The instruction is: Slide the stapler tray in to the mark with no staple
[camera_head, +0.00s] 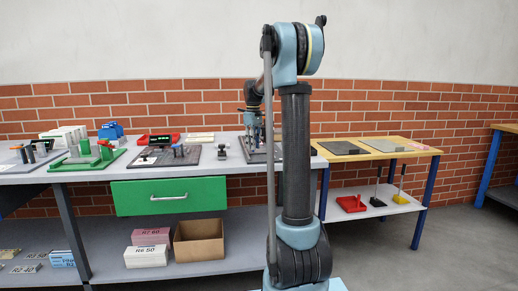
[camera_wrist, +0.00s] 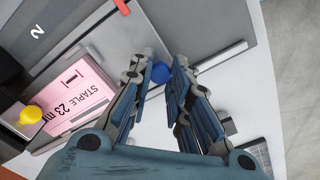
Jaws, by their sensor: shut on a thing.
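My gripper (camera_wrist: 164,66) has its fingertips on either side of a small blue knob (camera_wrist: 162,75), shut on it. The knob is partly hidden between the fingers. It stands beside a grey plate with a pale rail (camera_wrist: 220,55). A pink panel (camera_wrist: 82,88) printed "STAPLE 23 m" lies left of the fingers. A yellow knob (camera_wrist: 30,115) is at its left end. A short red mark (camera_wrist: 122,6) shows at the top edge. In the head view my gripper (camera_head: 253,128) is over a dark-based station (camera_head: 250,155), largely hidden by my arm.
A grey-white workbench (camera_head: 90,172) carries a green fixture (camera_head: 88,160), a dark plate with a small display (camera_head: 165,157) and a red tray. A green drawer (camera_head: 168,196) hangs below. A wooden table (camera_head: 420,152) with grey mats stands right. A cardboard box (camera_head: 199,239) sits on the lower shelf.

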